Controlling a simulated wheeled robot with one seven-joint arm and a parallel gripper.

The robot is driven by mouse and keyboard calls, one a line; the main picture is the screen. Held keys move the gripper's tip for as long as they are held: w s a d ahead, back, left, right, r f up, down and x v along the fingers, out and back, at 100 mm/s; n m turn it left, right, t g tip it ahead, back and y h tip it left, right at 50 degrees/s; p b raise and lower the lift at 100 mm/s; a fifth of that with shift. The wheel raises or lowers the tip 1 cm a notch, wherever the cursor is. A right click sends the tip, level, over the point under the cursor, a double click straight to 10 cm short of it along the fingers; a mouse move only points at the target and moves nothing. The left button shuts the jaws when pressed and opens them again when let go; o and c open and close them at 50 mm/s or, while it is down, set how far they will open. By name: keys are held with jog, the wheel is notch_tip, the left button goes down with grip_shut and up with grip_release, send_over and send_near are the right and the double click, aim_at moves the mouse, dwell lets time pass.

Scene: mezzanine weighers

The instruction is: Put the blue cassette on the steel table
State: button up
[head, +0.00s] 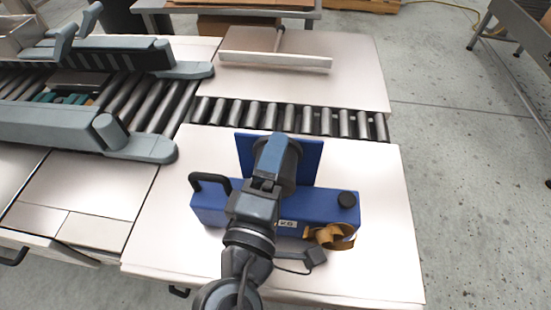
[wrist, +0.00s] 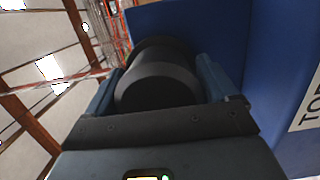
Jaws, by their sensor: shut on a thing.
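My gripper (head: 288,158) is shut on a dark round cylinder (wrist: 160,85), with one finger on each side of it. A flat blue panel (head: 310,160) lies directly behind the cylinder; it shows in the wrist view (wrist: 215,28) too. I take panel and cylinder as the blue cassette. A long blue body (head: 320,204) with a black handle, black cap and white label is in front of the panel. My arm hides where they meet, so I cannot tell whether they are joined or apart. They appear over or on the pale steel table (head: 375,250).
Brown curled strips (head: 332,236) hang at the front right of the blue body. A roller conveyor (head: 290,119) runs behind the table, with grey guide rails (head: 60,122) at left. Another pale surface (head: 350,75) lies beyond the rollers. Open floor (head: 460,190) is at right.

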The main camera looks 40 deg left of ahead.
jog(key=shift+r, duration=0.15)
jog(key=o, duration=1.9)
jog(key=shift+f, duration=0.25)
jog(key=shift+c, duration=0.2)
